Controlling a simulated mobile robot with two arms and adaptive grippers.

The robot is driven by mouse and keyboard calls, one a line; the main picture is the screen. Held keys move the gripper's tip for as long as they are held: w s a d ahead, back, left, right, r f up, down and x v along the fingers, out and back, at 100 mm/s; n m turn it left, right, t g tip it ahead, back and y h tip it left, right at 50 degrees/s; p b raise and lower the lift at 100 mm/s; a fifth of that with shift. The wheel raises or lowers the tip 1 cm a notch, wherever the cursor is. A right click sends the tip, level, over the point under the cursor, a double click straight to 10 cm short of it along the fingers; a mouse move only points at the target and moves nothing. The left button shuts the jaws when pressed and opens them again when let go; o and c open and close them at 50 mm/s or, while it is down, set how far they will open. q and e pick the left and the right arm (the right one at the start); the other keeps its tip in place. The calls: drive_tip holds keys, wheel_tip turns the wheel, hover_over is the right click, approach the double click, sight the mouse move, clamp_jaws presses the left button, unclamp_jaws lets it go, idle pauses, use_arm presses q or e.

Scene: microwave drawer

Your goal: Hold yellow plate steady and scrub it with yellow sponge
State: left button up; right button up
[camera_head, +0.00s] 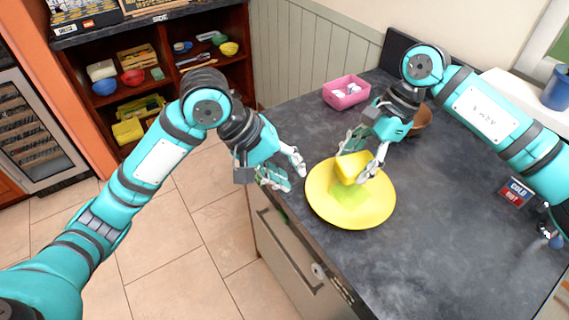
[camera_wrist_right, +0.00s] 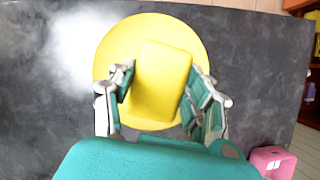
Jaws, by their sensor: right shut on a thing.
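The yellow plate (camera_head: 322,205) lies on the dark counter near its left edge, with a pale green patch (camera_head: 350,194) on its middle. The yellow sponge (camera_head: 352,165) is over the far part of the plate, tilted. My right gripper (camera_head: 357,162) is shut on the sponge, one finger on each side. The right wrist view shows the sponge (camera_wrist_right: 163,80) between the fingers, above the plate (camera_wrist_right: 115,48). Whether the sponge touches the plate is unclear. My left gripper (camera_head: 284,170) is open and empty, just left of the plate's rim and apart from it.
A pink container (camera_head: 346,93) with pale items stands at the counter's back left. A brown bowl (camera_head: 421,120) is partly hidden behind my right gripper. A drawer front (camera_head: 292,245) is below the counter edge. The counter (camera_head: 440,235) right of the plate is clear.

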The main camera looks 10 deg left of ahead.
sight(317, 197)
use_arm(q)
drive_tip(key=x, duration=1)
drive_tip(key=shift+w+d+f, duration=0.1)
drive_tip(key=shift+d+f, duration=0.1)
drive_tip(key=shift+f, duration=0.15)
clamp_jaws()
drive_tip(key=shift+o, duration=0.8)
unclamp_jaws()
drive_tip(key=shift+c, duration=0.4)
clamp_jaws()
